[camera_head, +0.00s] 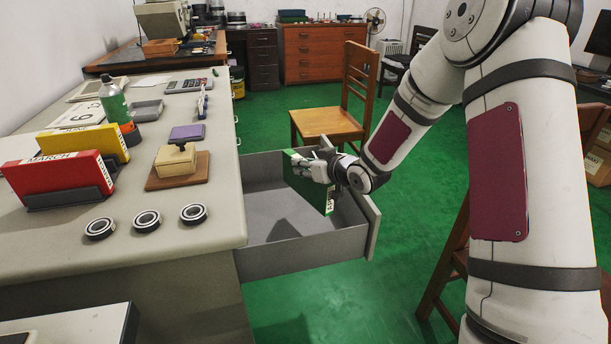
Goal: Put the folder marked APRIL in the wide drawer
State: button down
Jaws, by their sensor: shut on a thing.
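My gripper (312,169) is shut on a green folder (309,191). The folder stands on edge, tilted, over the open drawer (305,250) of the desk. Its label strip faces my arm side and is too small and turned to read surely. The drawer is pulled out to the right, wide and grey, and its visible floor is empty. The folder's lower edge hangs within the drawer's outline; I cannot tell whether it touches the drawer floor. The gripper's fingers partly cover the folder.
On the desk (150,235) a red folder (55,174) marked MARCH and a yellow folder (85,142) stand in holders. Three bearing rings (146,221) lie near the front edge, by a stamp on a wooden block (177,170). A wooden chair (330,122) stands behind the drawer.

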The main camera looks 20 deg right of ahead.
aim_at(306, 193)
jog(key=f, duration=0.2)
jog(key=shift+w+d+f+b, duration=0.15)
jog(key=shift+w+f+b, duration=0.15)
jog(key=shift+f+b, duration=2.45)
jog(key=shift+f, duration=0.85)
jog(key=shift+f+b, duration=0.45)
jog(key=shift+f, duration=0.1)
jog(key=c, duration=1.2)
grip_release()
jog(key=shift+c, duration=0.2)
